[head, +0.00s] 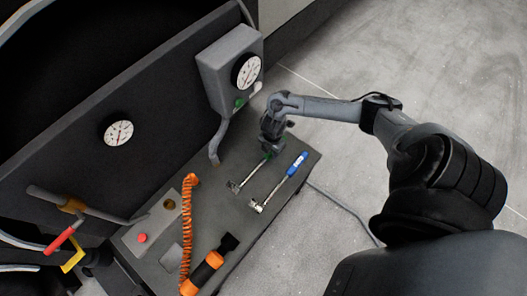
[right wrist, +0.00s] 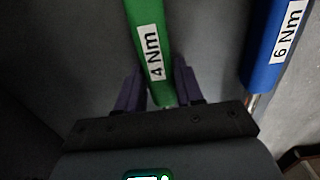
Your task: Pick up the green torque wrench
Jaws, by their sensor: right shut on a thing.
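The green torque wrench (right wrist: 146,30) carries a white "4 Nm" label and lies between the two fingers of my right gripper (right wrist: 155,92) in the right wrist view. My right gripper is shut on its green handle. In the head view the right gripper (head: 268,146) is over the far end of the grey bench and hides most of the handle. The wrench's metal shaft and head (head: 240,183) stick out toward the lower left, at or just above the bench top. My left gripper is not in view.
A blue torque wrench (head: 297,165) marked "6 Nm" lies close on the right, roughly parallel. The bench (head: 222,200) also holds an orange coiled hose (head: 187,225) and an orange-black tool (head: 205,270). A grey gauge box (head: 226,68) stands behind, left of my right arm.

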